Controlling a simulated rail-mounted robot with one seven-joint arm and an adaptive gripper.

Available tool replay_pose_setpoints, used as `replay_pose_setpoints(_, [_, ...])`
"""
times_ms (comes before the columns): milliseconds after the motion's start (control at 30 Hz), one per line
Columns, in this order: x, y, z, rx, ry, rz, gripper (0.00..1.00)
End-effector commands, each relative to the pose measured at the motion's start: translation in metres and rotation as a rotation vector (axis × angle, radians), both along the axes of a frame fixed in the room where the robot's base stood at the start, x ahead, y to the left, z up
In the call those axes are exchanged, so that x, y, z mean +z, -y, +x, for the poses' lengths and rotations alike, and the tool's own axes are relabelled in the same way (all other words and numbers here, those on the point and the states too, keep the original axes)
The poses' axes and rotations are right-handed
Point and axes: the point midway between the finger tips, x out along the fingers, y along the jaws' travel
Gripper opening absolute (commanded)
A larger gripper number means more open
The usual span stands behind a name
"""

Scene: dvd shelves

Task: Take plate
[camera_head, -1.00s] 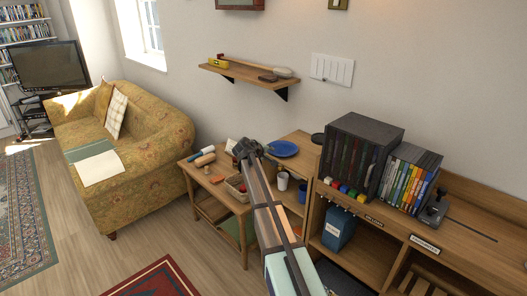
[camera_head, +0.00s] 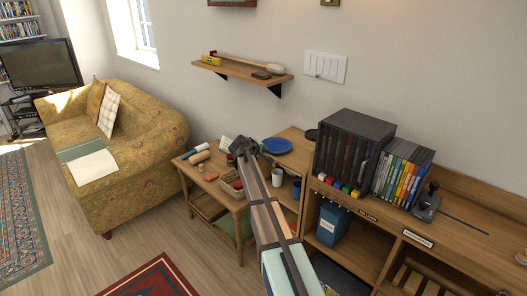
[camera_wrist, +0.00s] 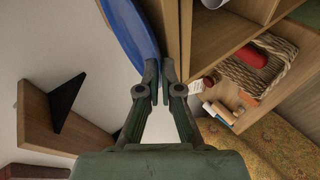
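The blue plate (camera_head: 277,145) lies flat on the wooden top at the back, beside the cabinet. In the wrist view the plate (camera_wrist: 130,28) shows nearly edge-on at the top, its near rim at my fingertips. My gripper (camera_head: 246,147) is at the left side of the plate in the head view. In the wrist view my gripper (camera_wrist: 161,68) has its two fingers close together with a narrow gap. The left finger covers part of the plate's rim. I cannot tell whether the rim is between the fingers.
A wicker basket (camera_wrist: 258,76) and rolls are on the low table left of the plate. A white mug (camera_head: 278,177) stands in front of it. A black disc case (camera_head: 347,150) is to the right. A wall shelf (camera_head: 240,74) hangs above.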

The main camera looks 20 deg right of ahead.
Motion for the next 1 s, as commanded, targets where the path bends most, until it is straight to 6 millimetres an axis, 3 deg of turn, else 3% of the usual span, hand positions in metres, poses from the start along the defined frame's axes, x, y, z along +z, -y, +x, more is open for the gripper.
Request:
replay_pose_setpoints(567, [0.0, -0.013, -0.006, -0.002, 0.0, 0.002, 0.0])
replay_pose_setpoints(700, [0.0, -0.013, -0.006, -0.002, 0.0, 0.002, 0.35])
replay_pose_setpoints(1000, [0.0, -0.013, -0.007, -0.002, 0.001, 0.001, 0.35])
